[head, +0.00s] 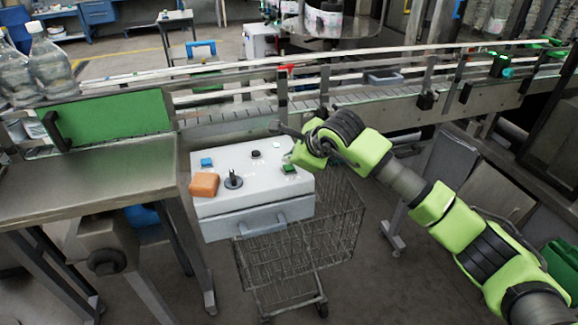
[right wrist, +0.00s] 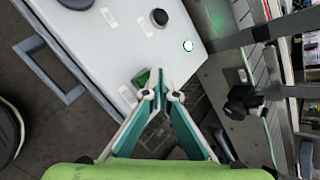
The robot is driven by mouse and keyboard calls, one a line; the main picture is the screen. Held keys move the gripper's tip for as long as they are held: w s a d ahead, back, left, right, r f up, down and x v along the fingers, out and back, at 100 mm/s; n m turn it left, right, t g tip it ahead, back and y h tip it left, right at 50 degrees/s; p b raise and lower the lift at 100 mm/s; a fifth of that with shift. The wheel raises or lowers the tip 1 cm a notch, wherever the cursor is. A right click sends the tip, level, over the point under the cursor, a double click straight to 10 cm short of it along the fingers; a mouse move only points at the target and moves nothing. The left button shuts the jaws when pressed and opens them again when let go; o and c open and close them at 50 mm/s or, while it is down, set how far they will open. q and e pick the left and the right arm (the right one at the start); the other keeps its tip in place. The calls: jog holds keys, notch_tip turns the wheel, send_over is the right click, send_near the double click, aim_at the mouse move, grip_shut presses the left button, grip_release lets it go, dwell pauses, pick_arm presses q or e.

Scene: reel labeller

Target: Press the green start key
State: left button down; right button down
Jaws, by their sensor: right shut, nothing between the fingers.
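The green start key (head: 289,169) sits on the right part of a light grey control box's top (head: 222,207). In the right wrist view the green key (right wrist: 142,78) shows just left of my fingertips and is partly covered by a finger. My right gripper (head: 279,128) is shut and empty, near the box's back right corner in the head view. Its fingertips (right wrist: 163,90) meet in the right wrist view. I cannot tell how far they are above the key, and no contact shows. My left gripper is not in view.
The box top also bears a lit lamp (head: 277,145), a black button (head: 256,154), a blue button (head: 207,162), a black knob (head: 233,180) and an orange block (head: 204,185). A wire cart (head: 300,255) stands below. A conveyor (head: 225,112) runs behind; a metal table (head: 90,190) stands left.

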aim_at(290, 168)
jog(key=shift+r, duration=0.3)
jog(key=shift+r+p, duration=0.75)
jog(key=shift+r, duration=1.65)
